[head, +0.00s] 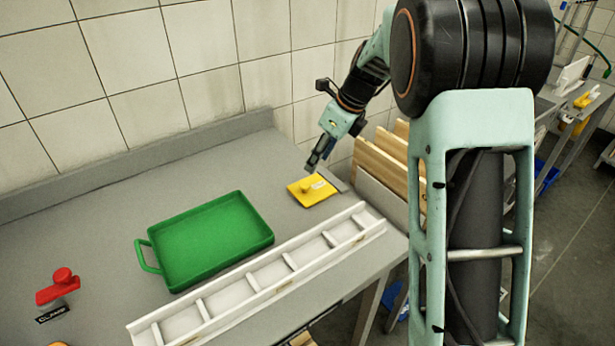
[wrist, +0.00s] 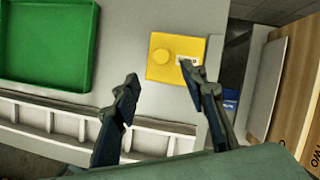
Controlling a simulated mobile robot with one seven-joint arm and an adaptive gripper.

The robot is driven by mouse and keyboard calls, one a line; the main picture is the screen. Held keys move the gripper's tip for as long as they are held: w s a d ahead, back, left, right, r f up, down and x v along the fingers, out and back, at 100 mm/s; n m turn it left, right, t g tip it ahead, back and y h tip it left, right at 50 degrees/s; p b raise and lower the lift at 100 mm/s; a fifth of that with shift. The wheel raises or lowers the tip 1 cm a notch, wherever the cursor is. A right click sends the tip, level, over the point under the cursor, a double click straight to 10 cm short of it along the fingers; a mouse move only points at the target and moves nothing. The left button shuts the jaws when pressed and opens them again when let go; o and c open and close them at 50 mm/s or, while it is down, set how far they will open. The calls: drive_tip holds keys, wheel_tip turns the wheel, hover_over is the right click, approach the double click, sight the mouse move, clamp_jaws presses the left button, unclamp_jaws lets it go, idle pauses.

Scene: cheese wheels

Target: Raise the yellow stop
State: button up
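The yellow stop (head: 312,191) is a flat yellow plate with a round knob and a small white label. It lies on the grey table near the table's right end. It also shows in the wrist view (wrist: 163,68), ahead of the fingers. My gripper (head: 316,163) is above the yellow stop in the head view. In the wrist view my gripper (wrist: 158,80) is open, with its two fingers spread wide and nothing between them. The right fingertip overlaps the label's edge in that view; I cannot tell whether it touches.
A green tray (head: 205,199) with a side handle stands left of the stop. A white ladder-like rail (head: 262,279) runs along the table's front. A red clamp piece (head: 60,285) lies far left. Wooden boards (head: 383,160) stand upright just right of the stop. The tiled wall is behind.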

sight(305, 184)
drive_tip(key=x, duration=1)
drive_tip(key=shift+c, duration=0.7)
clamp_jaws()
